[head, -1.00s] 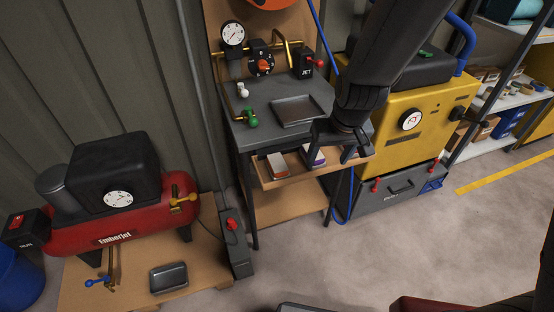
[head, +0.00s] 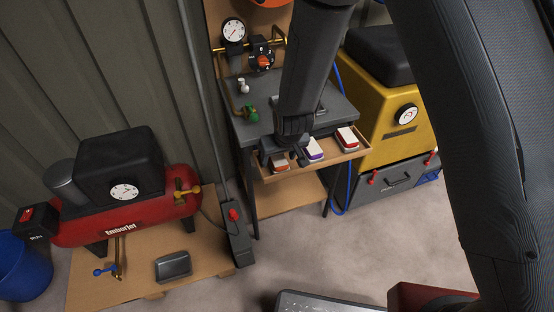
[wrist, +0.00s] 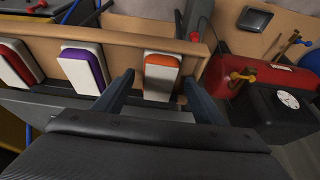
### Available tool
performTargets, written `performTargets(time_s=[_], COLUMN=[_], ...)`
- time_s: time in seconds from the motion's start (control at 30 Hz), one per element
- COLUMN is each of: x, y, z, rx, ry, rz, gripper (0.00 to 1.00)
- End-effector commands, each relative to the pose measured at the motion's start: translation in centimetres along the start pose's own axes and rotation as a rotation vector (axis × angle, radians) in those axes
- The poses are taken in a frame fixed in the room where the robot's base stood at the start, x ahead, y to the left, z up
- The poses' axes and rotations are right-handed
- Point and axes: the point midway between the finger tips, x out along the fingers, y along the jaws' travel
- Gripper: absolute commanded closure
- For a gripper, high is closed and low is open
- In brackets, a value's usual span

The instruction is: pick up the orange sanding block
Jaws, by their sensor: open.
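The orange sanding block (wrist: 161,76) is white with an orange layer at one end, and lies in an open wooden drawer at the right of a row in the wrist view. In the head view the orange block (head: 279,164) shows partly at the drawer's left end, just below my gripper. My gripper (wrist: 157,88) is open and empty. In the wrist view its two fingers reach toward the drawer, one on each side of the orange block. In the head view my gripper (head: 279,156) is over the drawer's left part. I cannot tell how high it is above the block.
A purple block (head: 313,149) and a red block (head: 347,138) lie in the same drawer (head: 322,161), whose raised front rim (wrist: 110,38) is close to the fingers. A grey bench top (head: 337,117) overhangs behind. A red compressor (head: 123,215) stands at the left.

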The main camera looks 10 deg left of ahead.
Motion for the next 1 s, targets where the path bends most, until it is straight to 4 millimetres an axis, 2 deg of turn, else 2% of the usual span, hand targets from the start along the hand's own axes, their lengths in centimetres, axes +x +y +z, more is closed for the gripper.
performTargets(time_s=[0.2,0.47,0.73,1.0], x=[1.7,1.8,1.8,1.6], y=[0.1,0.1,0.1,0.1], z=[0.0,0.0,0.0,-0.1], rx=[0.0,0.001,0.0,0.0], ry=[0.0,0.001,0.0,0.001], rz=[0.0,0.0,0.0,0.0], gripper=[0.36,0.36,0.81,0.82])
